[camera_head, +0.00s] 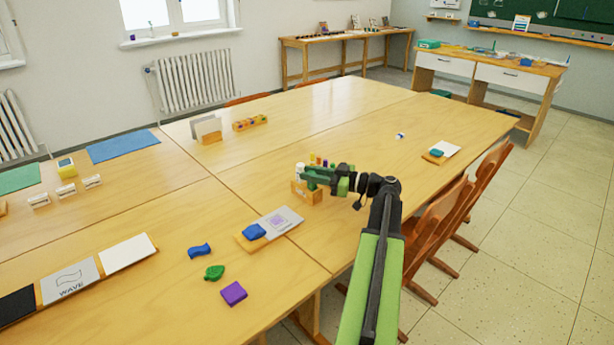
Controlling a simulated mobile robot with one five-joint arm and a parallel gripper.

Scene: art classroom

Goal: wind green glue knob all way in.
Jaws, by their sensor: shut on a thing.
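My gripper (318,177) is at the end of my arm, over the front part of the big wooden table. It is shut on a small green thing, which I take to be the green glue knob; the jaws hide most of it. A white glue-stick-like cylinder (299,170) shows just left of the fingertips. A wooden holder (306,193) stands on the table right under the gripper. How far the knob is wound in is too small to tell.
Several small coloured sticks (317,160) stand behind the gripper. Orange chairs (437,222) line the right edge. The table behind the gripper is mostly clear.

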